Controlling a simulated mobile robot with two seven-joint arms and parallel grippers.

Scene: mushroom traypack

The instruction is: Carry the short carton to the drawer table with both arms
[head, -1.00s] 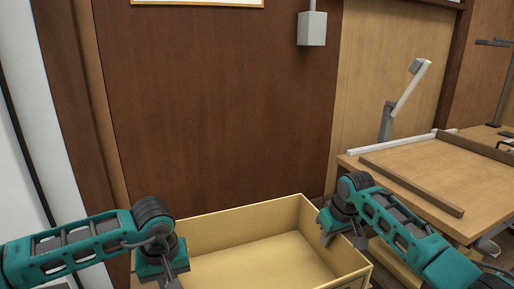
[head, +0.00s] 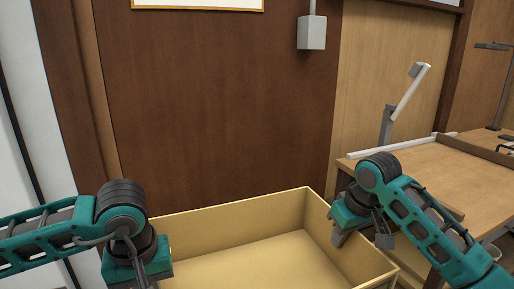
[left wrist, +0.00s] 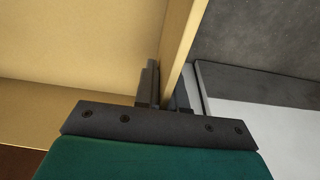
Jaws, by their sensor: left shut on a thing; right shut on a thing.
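The short carton (head: 240,217) is an open, shallow yellow-tan box at the bottom middle of the head view, and its inside looks empty. My left gripper (head: 150,284) is at its left side; in the left wrist view the gripper (left wrist: 165,100) has its fingers on both sides of the carton's wall (left wrist: 184,45), shut on it. My right gripper (head: 360,238) is at the carton's right wall, shut on it, with the fingertips partly hidden. The carton's near edge is out of the head view. I cannot tell which table is the drawer table.
A wooden table (head: 433,172) with a raised rim and a white lamp-like arm (head: 409,92) stands at the right, behind my right arm. A dark brown wall panel (head: 225,110) is straight ahead. A grey box (head: 311,33) hangs on it.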

